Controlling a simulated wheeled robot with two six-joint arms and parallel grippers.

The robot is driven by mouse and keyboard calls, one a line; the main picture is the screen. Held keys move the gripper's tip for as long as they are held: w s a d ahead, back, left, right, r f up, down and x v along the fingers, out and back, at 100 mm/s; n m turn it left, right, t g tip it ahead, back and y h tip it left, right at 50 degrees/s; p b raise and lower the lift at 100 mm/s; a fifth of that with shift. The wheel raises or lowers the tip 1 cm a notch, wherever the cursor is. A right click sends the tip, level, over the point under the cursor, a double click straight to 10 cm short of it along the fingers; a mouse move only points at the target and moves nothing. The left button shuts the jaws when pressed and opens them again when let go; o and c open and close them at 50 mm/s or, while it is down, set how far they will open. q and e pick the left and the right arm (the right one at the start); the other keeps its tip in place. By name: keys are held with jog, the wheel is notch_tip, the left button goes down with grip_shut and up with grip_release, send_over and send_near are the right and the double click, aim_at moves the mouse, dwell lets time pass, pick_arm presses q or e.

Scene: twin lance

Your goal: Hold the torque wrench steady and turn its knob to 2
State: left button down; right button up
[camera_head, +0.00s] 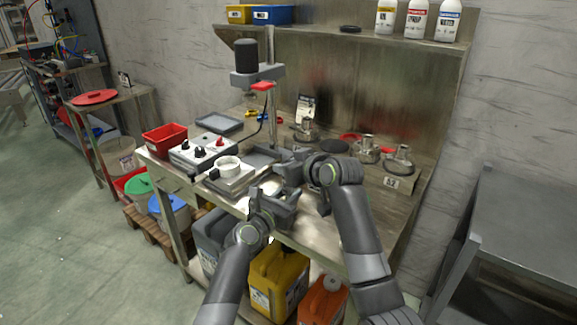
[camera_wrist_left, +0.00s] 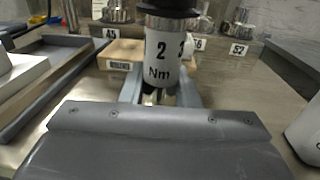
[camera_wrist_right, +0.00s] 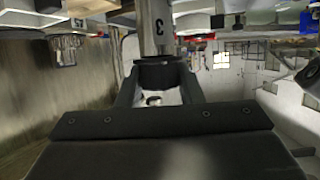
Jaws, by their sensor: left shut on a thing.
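The torque wrench shows in the left wrist view as an upright white cylinder (camera_wrist_left: 160,62) marked 2, 3 and Nm. A dark knob (camera_wrist_left: 167,10) sits above the numbers, cut by the frame edge. My left gripper (camera_head: 277,203) is shut on the white cylinder below the numbers. My right gripper (camera_head: 291,170) is at the dark knob, which also shows in the right wrist view (camera_wrist_right: 158,72), upside down with a 3 on the cylinder. Its fingers flank the knob; whether they press on it is unclear. In the head view the grippers hide the wrench.
A grey control box (camera_head: 198,150), a red bin (camera_head: 165,138) and a white round device (camera_head: 229,168) stand on the bench's left. Metal fittings (camera_head: 366,148) with number tags stand at the back right. A tall stand (camera_head: 270,95) rises behind the grippers.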

jog(key=c, duration=0.4)
jog(key=shift+o, duration=0.2)
jog(key=shift+h, duration=0.3)
jog(key=m+t+h, duration=0.1)
jog(key=m+h, duration=0.2)
jog(key=shift+t, duration=0.3)
jog(key=shift+f+m+t+h, duration=0.1)
jog(key=shift+m+t+h, duration=0.2)
jog(key=shift+m+h, duration=1.05)
jog(key=o, duration=1)
